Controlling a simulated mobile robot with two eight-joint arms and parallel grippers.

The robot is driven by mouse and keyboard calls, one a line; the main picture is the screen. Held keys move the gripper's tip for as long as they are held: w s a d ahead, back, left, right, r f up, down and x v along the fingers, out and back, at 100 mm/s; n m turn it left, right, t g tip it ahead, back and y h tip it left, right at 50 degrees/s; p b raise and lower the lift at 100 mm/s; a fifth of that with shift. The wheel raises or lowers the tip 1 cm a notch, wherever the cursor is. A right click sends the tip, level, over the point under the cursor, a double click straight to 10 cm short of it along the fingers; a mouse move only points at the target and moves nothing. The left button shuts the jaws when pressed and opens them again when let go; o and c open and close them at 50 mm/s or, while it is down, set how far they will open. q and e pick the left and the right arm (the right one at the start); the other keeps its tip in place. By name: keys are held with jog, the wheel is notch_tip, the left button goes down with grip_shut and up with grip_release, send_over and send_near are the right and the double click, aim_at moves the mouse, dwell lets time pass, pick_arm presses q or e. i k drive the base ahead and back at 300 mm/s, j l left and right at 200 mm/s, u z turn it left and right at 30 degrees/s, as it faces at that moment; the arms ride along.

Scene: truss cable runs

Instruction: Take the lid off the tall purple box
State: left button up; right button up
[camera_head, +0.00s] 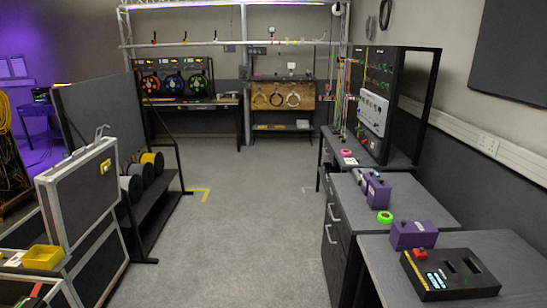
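Two purple boxes show at the right. The farther purple box (379,195) stands upright on the middle worktop and looks the taller of the two. A smaller purple-grey part (366,176) is beside or on its far side; I cannot tell whether it is a lid. The nearer purple box (413,236) is wider and lower, and sits at the far left of the nearest worktop. Lid seams are too small to make out. Neither of my grippers is in view.
A green tape ring (385,217) lies between the boxes. Flight cases (78,190) stand at the left. The grey floor (235,220) between is clear.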

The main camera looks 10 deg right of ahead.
aim_at(381, 183)
jog(key=i, duration=1.65)
jog(key=i+z, duration=0.4)
jog(key=i+j+z, duration=0.2)
jog(key=z, duration=0.15)
jog(key=i+j+z, duration=0.25)
jog(key=i+z, duration=0.25)
jog(key=z, duration=0.3)
jog(key=i+j+z, duration=0.1)
jog(key=z, duration=0.25)
jog(key=i+j+z, duration=0.1)
jog(key=j+z, duration=0.15)
jog(key=z, duration=0.15)
jog(key=i+j+z, duration=0.1)
jog(key=z, duration=0.25)
